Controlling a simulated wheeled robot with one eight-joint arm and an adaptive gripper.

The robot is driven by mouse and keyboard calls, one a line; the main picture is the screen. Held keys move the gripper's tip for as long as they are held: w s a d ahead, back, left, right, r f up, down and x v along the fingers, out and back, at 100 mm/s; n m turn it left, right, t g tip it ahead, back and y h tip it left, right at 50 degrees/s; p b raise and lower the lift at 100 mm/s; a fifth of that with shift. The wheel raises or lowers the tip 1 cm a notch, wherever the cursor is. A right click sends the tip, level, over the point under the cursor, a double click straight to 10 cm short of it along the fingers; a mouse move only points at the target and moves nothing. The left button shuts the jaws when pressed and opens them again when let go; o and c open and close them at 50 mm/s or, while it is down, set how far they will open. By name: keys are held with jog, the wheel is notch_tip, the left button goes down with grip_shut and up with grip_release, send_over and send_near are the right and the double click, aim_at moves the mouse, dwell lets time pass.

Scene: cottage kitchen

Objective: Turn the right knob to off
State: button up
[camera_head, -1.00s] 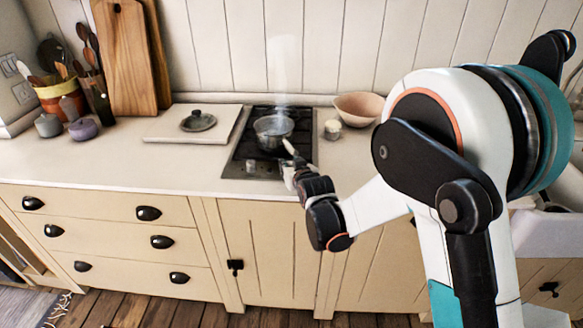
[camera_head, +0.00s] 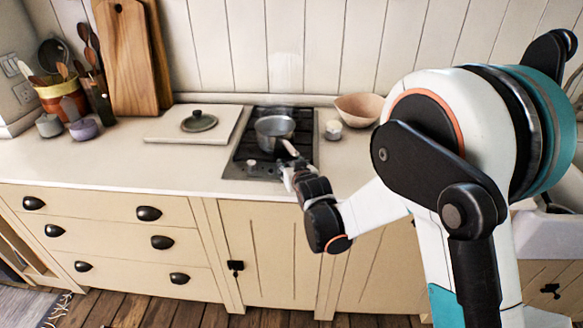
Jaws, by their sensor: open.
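The stove (camera_head: 232,171) is a small dark hob with a steel front strip, set into the counter. A knob (camera_head: 251,164) shows at the left of that strip. The right knob is hard to make out, at least partly hidden by my gripper. My gripper (camera_head: 286,170) is at the right front of the hob, open. Whether it touches the right knob cannot be told from here. A metal pan (camera_head: 274,127) sits on the hob, its light handle (camera_head: 290,148) pointing toward my gripper. Faint steam rises above the pan.
A pale board (camera_head: 165,129) with a dark lid (camera_head: 199,121) lies left of the hob. A small white jar (camera_head: 333,130) and a pinkish bowl (camera_head: 358,108) stand to the right. The front counter at left is clear.

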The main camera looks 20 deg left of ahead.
jog(key=v, duration=1.1)
jog(key=shift+s+d+r, duration=0.15)
jog(key=shift+s, duration=0.2)
